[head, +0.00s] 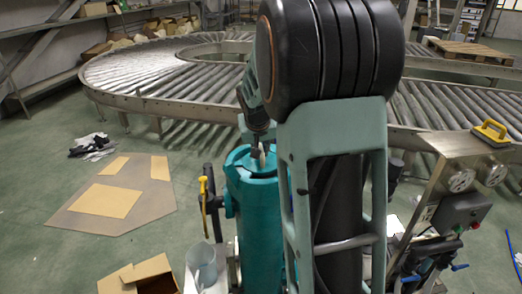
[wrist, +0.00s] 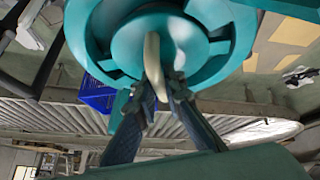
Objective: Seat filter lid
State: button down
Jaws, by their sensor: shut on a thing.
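The teal filter housing (head: 258,220) stands upright in the middle of the head view, partly hidden by my arm. The round teal lid (head: 243,163) is at its top. In the wrist view the lid (wrist: 190,45) shows close up, inside a notched teal ring (wrist: 100,40). My gripper (wrist: 162,88) is shut on the lid's pale curved handle (wrist: 153,60), with a dark finger on each side. In the head view my gripper (head: 260,150) is over the housing's top. I cannot tell whether the lid is fully seated.
A curved roller conveyor (head: 140,75) runs behind the housing. A yellow-handled lever (head: 203,190) and a clear cup (head: 201,262) are close on its left.

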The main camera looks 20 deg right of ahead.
jog(key=shift+f+b, duration=0.85)
jog(key=shift+f, duration=0.2)
jog(key=c, duration=1.9)
grip_release()
jog(key=shift+c, duration=0.2)
jog(key=v, duration=1.2)
